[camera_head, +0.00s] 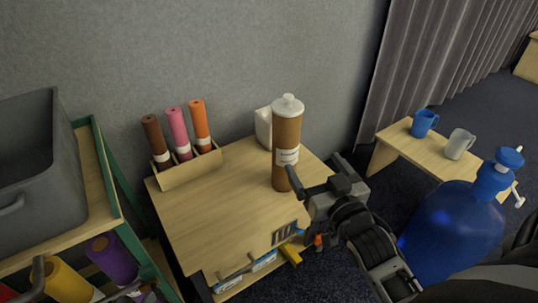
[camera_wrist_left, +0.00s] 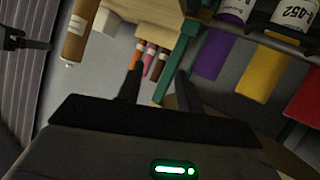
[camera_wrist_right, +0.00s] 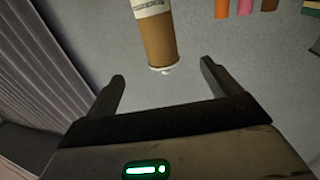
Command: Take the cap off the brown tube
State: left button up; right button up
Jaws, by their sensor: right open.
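The brown tube (camera_head: 286,135) stands upright on the small wooden table, with a white label and a white cap (camera_head: 289,105) on top. My right gripper (camera_head: 319,177) is open and empty at the tube's lower right, apart from it as far as I can tell. In the right wrist view the tube (camera_wrist_right: 158,38) lies ahead, between the directions of the open fingers (camera_wrist_right: 162,80). My left gripper (camera_wrist_left: 158,82) is open and empty in the left wrist view, where the tube (camera_wrist_left: 76,35) is at upper left. I cannot make out the left gripper in the head view.
A wooden holder (camera_head: 186,170) with brown, pink and orange rolls stands left on the table (camera_head: 225,205). A white container (camera_head: 264,128) is behind the tube. A grey crate (camera_head: 40,150) sits on a green-framed rack at left. A large blue bottle (camera_head: 450,225) is at right.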

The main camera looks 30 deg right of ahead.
aim_at(292, 133)
jog(key=w, duration=0.3)
jog(key=w+d+b, duration=0.1)
jog(key=w, duration=0.3)
jog(key=w+d+b, duration=0.1)
jog(key=w, duration=0.2)
jog(key=shift+w+d, duration=0.15)
jog(key=shift+w, duration=0.15)
jog(key=shift+w+f+b, duration=0.1)
jog(key=shift+w+b, duration=0.25)
jog(key=shift+w, duration=0.25)
jog(key=w, duration=0.1)
jog(key=w+b, duration=0.1)
jog(key=w, duration=0.1)
jog(key=shift+w+d+f, duration=0.15)
jog(key=shift+w+d, duration=0.15)
jog(key=shift+w+b, duration=0.3)
jog(key=shift+w, duration=0.05)
jog(key=c, duration=1.5)
pick_arm(q)
jog(key=shift+w+d+r+n+t+h, duration=0.2)
jog(key=shift+d+r+t+h, duration=0.15)
jog(key=shift+r+t+h, duration=0.15)
jog(key=shift+w+d+r+n+t+h, duration=0.1)
jog(key=shift+d+r+n+t+h, duration=0.1)
jog(key=shift+d+r+t+h, duration=0.25)
pick_arm(e)
jog(key=shift+o, duration=0.2)
